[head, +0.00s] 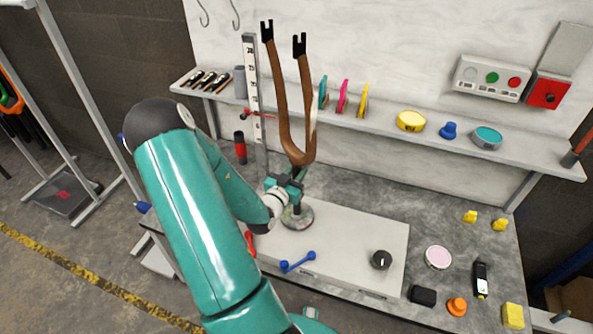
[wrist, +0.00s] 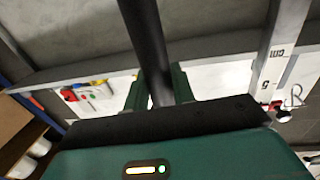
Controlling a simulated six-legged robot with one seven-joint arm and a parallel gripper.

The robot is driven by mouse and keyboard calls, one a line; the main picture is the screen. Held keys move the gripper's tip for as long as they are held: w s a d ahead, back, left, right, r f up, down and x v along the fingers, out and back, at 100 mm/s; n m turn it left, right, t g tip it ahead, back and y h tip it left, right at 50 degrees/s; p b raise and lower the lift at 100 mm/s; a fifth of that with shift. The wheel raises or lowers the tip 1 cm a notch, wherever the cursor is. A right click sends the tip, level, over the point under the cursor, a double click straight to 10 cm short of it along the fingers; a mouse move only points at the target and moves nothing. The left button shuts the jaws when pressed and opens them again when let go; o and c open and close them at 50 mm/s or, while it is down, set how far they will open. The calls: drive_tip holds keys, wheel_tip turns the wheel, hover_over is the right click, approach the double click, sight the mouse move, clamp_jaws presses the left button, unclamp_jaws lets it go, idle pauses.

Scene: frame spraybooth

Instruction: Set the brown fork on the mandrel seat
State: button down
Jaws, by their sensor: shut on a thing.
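The brown fork (head: 281,105) stands nearly upright in the head view, its two legs and black tips pointing up and its crown low. My gripper (head: 288,187) is shut on it just below the crown. In the wrist view a dark tube (wrist: 146,40) runs between the fingers of my gripper (wrist: 158,88). The mandrel seat (head: 299,217) shows as a round grey base on the light bench plate, directly under my gripper in the head view. A short dark length shows between gripper and base. I cannot tell whether the fork touches the seat.
A shelf (head: 379,128) with tins, coloured cards and tools runs behind the fork. A measuring post (head: 252,90) stands close to its left. A blue lever (head: 298,262) and a black knob (head: 381,260) are at the plate's front.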

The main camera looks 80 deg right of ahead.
drive_tip(key=shift+w+f, duration=0.1)
drive_tip(key=shift+f, duration=0.25)
drive_tip(key=c, duration=1.1)
unclamp_jaws()
drive_tip(key=shift+f, duration=0.1)
drive_tip(key=shift+a, duration=0.15)
drive_tip(key=v, duration=1.3)
drive_tip(key=shift+a, duration=0.2)
